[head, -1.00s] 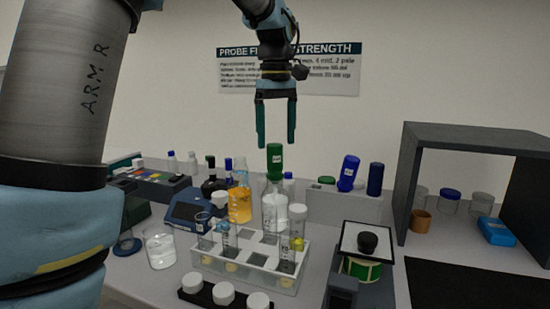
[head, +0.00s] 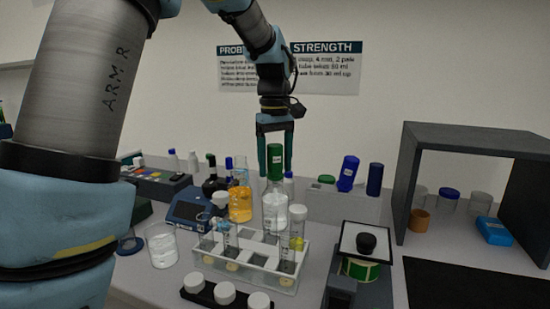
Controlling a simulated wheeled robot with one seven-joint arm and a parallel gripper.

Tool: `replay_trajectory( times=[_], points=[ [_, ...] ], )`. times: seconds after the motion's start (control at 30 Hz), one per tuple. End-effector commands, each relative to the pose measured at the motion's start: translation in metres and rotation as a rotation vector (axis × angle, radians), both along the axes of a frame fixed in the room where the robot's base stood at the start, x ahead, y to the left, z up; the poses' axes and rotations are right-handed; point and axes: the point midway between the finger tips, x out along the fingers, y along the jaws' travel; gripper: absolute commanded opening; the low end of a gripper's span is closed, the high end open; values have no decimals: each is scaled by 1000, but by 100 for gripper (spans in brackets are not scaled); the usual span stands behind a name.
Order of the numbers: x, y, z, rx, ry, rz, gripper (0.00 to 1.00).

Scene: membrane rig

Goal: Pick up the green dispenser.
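The green dispenser (head: 275,161) is a green cylinder with a small white label. It stands upright in the middle of the bench, seen above a clear bottle (head: 275,208); whether it sits on that bottle or behind it I cannot tell for sure. My gripper (head: 275,165) points straight down with its two fingers apart. The fingers are at the height of the dispenser, one to its left and one to its right in the picture. The dispenser overlaps the space between them, and no contact is visible.
A clear tube rack (head: 250,262) with several tubes stands in front. An orange-filled flask (head: 240,200) is close on the left. Blue bottles (head: 348,173) stand to the right. A grey open cabinet (head: 405,180) is at the right, with a black mat (head: 460,285) before it.

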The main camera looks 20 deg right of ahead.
Motion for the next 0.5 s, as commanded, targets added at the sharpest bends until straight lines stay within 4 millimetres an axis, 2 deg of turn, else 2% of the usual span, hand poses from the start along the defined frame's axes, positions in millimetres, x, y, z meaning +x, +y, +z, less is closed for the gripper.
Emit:
replay_trajectory(
  times=[0.07,0.5],
  points=[
    [0,0,0,0,0,0,62],
    [0,0,0,0,0,0,12]
  ],
)
